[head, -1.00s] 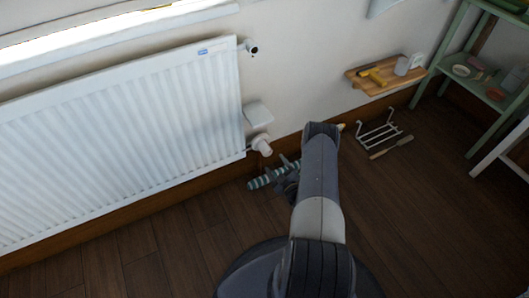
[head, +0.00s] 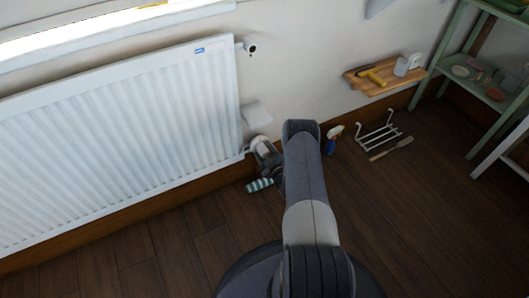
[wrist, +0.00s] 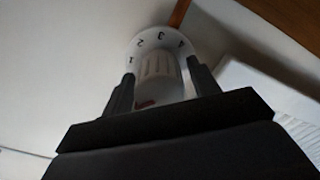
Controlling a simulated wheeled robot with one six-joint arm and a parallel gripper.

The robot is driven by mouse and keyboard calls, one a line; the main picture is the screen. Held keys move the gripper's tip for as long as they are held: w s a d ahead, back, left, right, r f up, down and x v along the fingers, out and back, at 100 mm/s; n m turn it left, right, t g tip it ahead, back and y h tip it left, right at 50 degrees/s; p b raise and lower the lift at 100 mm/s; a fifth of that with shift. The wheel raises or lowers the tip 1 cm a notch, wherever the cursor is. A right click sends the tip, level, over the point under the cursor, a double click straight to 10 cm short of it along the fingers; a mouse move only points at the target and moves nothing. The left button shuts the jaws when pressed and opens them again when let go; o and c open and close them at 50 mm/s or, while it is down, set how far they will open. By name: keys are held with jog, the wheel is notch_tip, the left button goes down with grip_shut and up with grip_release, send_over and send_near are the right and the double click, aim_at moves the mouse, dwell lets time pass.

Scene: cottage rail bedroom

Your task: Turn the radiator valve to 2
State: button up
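The white radiator valve (head: 259,143) is at the lower right corner of the white radiator (head: 110,135), low on the wall. In the wrist view the ribbed valve knob (wrist: 158,68) faces me, with a pale dial ring behind it marked 1, 2, 3 and 4. Firm contact is not clear. In the head view my gripper (head: 268,160) is at the valve, partly hidden by my arm.
A striped teal and white object (head: 260,184) lies on the floor below the valve. A spray bottle (head: 333,141), a white wire rack (head: 380,138) and a wood-handled tool (head: 391,149) are to the right. A small white ledge (head: 257,114) is just above the valve.

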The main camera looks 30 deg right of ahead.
jog(key=c, duration=0.8)
jog(key=shift+f+m+b, duration=0.1)
jog(key=shift+m+b, duration=0.35)
jog(key=shift+m, duration=0.05)
jog(key=shift+f+m+b, duration=0.1)
jog(key=shift+m+b, duration=0.75)
jog(key=shift+m, duration=0.15)
jog(key=m+b, duration=0.3)
jog(key=m, duration=0.2)
jog(key=shift+b, duration=0.3)
jog(key=m+b, duration=0.2)
jog(key=m, duration=0.2)
jog(key=shift+m+b, duration=0.75)
jog(key=shift+m, duration=1.15)
jog(key=shift+r, duration=0.2)
